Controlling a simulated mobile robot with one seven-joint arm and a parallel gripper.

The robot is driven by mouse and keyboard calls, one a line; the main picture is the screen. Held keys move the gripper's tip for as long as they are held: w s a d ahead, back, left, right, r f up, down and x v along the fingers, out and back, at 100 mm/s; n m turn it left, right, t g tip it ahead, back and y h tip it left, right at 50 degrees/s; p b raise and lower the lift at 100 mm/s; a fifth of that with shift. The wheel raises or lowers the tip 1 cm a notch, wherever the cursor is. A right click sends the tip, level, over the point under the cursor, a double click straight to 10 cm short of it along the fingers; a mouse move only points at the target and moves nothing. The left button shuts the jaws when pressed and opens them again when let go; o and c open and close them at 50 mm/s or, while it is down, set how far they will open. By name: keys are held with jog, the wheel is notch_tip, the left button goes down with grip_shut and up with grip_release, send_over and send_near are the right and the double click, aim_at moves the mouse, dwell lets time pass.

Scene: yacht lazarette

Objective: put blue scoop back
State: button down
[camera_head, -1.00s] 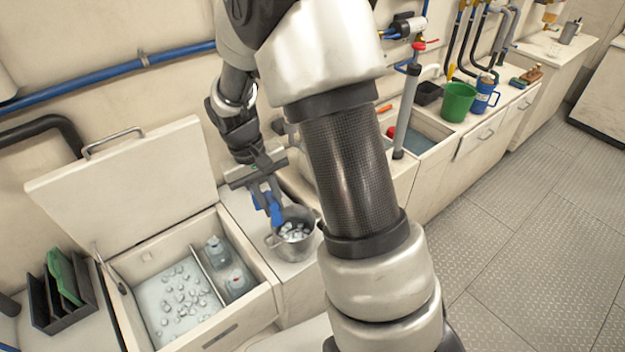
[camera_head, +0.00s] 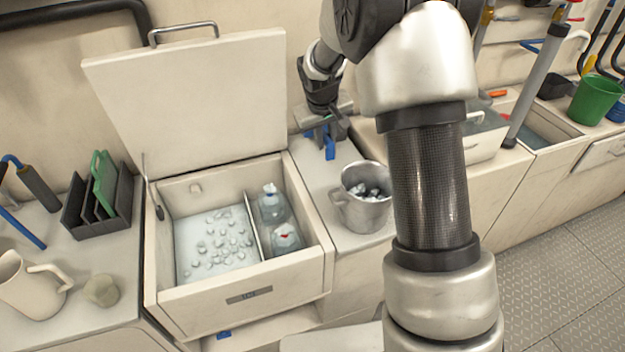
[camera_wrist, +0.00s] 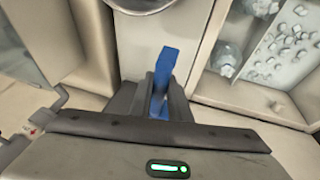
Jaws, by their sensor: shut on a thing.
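The blue scoop (camera_head: 329,149) is held in my gripper (camera_head: 326,127), behind the metal pot and above the counter between the ice box and the sink. In the wrist view the scoop (camera_wrist: 163,68) stands up between the two shut fingers of my gripper (camera_wrist: 157,95). Much of the scoop is hidden by the fingers. The ice box (camera_head: 239,295) is open, with its lid (camera_head: 195,105) raised against the wall. Ice lies in its left compartment, and two bottles (camera_head: 272,203) stand in its right one. The metal pot (camera_head: 362,211) holds ice and stands right of the box.
A dark rack (camera_head: 85,222) with a green board (camera_head: 104,182) stands left of the box. A cream jug (camera_head: 28,287) and a small cup (camera_head: 101,290) are at the front left.

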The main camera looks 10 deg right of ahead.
jog(key=shift+t, duration=0.3)
jog(key=b+x, duration=0.1)
jog(key=x, duration=0.3)
jog(key=s+a+b+x, duration=0.1)
jog(key=b+x, duration=0.1)
jog(key=x, duration=0.2)
jog(key=f+b+x, duration=0.1)
jog(key=x, duration=0.3)
jog(key=shift+s+a+f+b, duration=0.2)
jog(key=shift+s+a+b, duration=0.15)
jog(key=shift+f, duration=0.2)
jog(key=c, duration=1.7)
grip_release()
jog(key=shift+o, duration=0.2)
